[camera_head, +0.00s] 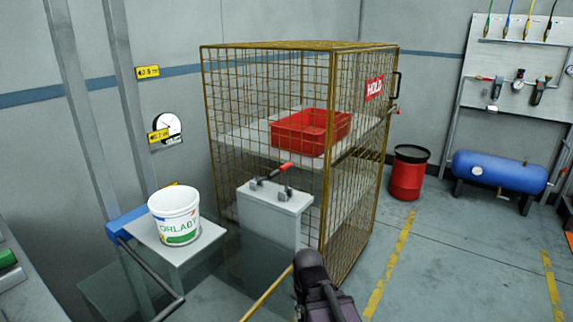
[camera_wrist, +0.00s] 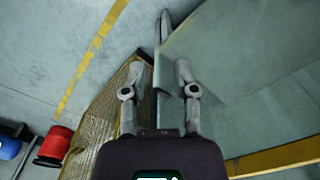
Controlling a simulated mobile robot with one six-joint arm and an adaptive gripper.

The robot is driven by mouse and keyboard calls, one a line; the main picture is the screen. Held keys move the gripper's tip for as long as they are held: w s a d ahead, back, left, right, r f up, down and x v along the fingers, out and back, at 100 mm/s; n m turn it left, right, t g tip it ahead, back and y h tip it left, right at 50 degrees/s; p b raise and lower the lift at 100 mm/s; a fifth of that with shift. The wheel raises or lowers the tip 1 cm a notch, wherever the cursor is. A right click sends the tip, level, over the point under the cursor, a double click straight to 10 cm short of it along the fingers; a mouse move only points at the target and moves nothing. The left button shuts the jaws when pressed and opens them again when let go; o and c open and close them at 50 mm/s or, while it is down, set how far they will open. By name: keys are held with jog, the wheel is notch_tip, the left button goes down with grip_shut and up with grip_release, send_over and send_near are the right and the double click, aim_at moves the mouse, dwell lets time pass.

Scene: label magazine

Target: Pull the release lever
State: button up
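A lever with a red grip (camera_head: 285,165) and a dark bar lies across two dark brackets on top of a pale grey box (camera_head: 268,222), in front of the mesh cage. I take it to be the release lever; I do not make it out in the wrist view. My dark arm end shows at the bottom of the head view, in front of and right of the box, with its fingertips hidden there. In the wrist view my gripper (camera_wrist: 157,88) has its two fingers apart, and I see nothing held between them.
A mesh cage (camera_head: 264,100) with a red bin (camera_head: 298,135) and a HOLD sign stands behind the box. A white bucket (camera_head: 175,215) sits on a small stand at left. A red drum (camera_head: 407,175) and blue tank (camera_head: 500,172) stand at right. Floor right of the cage is open.

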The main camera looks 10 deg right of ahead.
jog(key=shift+r, duration=0.1)
grip_shut()
jog(key=w+r+p, duration=0.3)
jog(key=r+p, duration=1.6)
jog(key=p, duration=0.1)
jog(key=w+r+p, duration=0.2)
jog(key=r+p, duration=1.7)
jog(key=r, duration=0.1)
jog(key=w+a+r+n+p, duration=0.2)
jog(key=w+r+n+p, duration=0.1)
jog(key=w, duration=1)
jog(key=w+a+r+n+p, duration=0.3)
jog(key=w+n, duration=0.3)
jog(key=w, duration=0.7)
jog(key=shift+a, duration=0.15)
jog(key=shift+r, duration=0.1)
